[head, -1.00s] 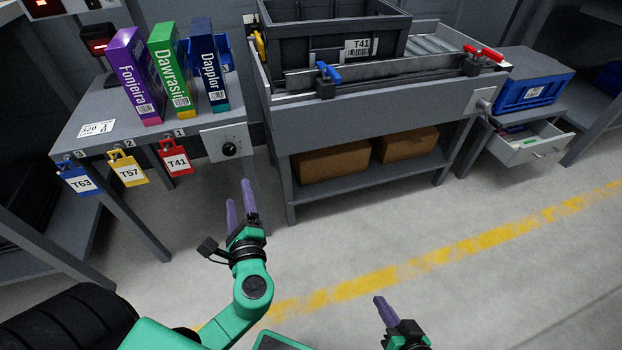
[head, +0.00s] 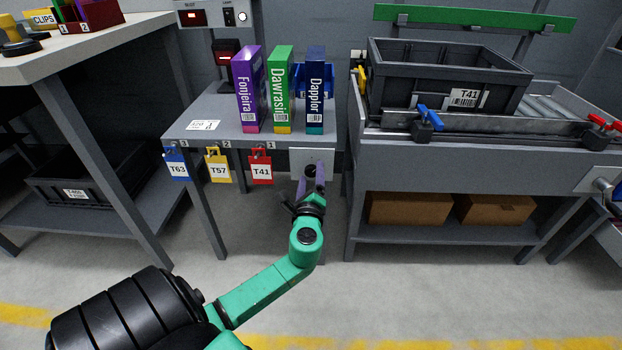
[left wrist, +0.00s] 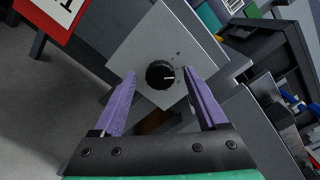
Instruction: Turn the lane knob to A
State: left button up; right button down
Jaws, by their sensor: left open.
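The lane knob (left wrist: 160,74) is a round black dial with a white mark, on a light grey plate (left wrist: 188,38) in the left wrist view. In the head view the plate (head: 301,160) is on the front of the small grey table, and the knob is partly hidden by my gripper. My left gripper (head: 312,177) has purple fingers and is open in front of the plate. In the left wrist view its fingers (left wrist: 158,90) stand on either side of the knob, with gaps, not gripping it. My right gripper is out of view.
Red (head: 261,170), yellow (head: 218,168) and blue (head: 176,165) tags hang from the table's front edge (head: 222,143). Three boxes stand on top, including a green one (head: 280,92). A conveyor bench with a dark crate (head: 415,92) is at right. The floor in front is clear.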

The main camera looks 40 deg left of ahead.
pick_arm(q)
grip_shut()
jog(key=shift+f+n, duration=0.1)
jog(key=shift+n, duration=0.2)
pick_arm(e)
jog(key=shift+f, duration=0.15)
pick_arm(q)
jog(key=shift+b, duration=0.35)
jog(key=shift+f+n+b, duration=0.15)
jog(key=shift+n+b, duration=0.5)
jog(key=shift+n, duration=0.45)
jog(key=n+b, duration=0.2)
jog(key=n, duration=0.1)
jog(key=shift+n+b, duration=0.45)
jog(key=shift+n, duration=0.55)
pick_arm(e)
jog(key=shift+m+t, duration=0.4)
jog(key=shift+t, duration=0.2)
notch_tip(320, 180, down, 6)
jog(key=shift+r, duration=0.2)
pick_arm(q)
jog(key=shift+d, duration=0.1)
